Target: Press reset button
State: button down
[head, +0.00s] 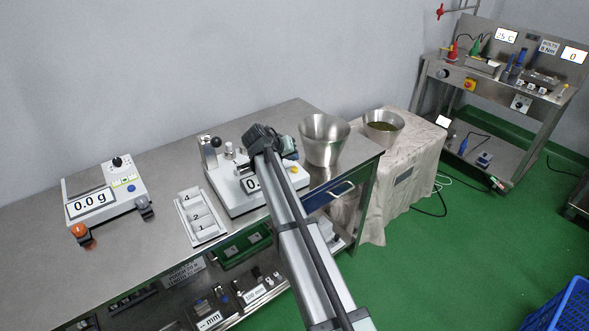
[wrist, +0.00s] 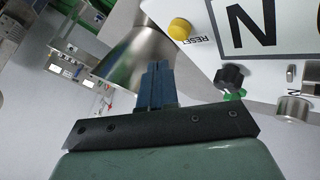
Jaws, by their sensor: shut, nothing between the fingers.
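The reset button is a round yellow button (wrist: 180,28) on the white machine (wrist: 204,45), with the word RESET printed beside it. It also shows in the head view (head: 294,169), at the right end of the same white machine (head: 234,196). My gripper (wrist: 157,66) is shut and empty. In the wrist view its dark blue fingertips end a little short of the button and to its left, with a visible gap. In the head view my gripper (head: 287,146) is over the machine's back right part, and my arm hides part of the machine's display.
A steel funnel-shaped hopper (head: 325,139) stands right of the machine, close to my gripper. A black knob (wrist: 230,78) lies near the button. A numbered tray (head: 200,216) and a scale (head: 103,196) reading 0.0 g stand to the left. The bench's left part is clear.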

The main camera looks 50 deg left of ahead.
aim_at(292, 170)
jog(key=shift+r, duration=1.65)
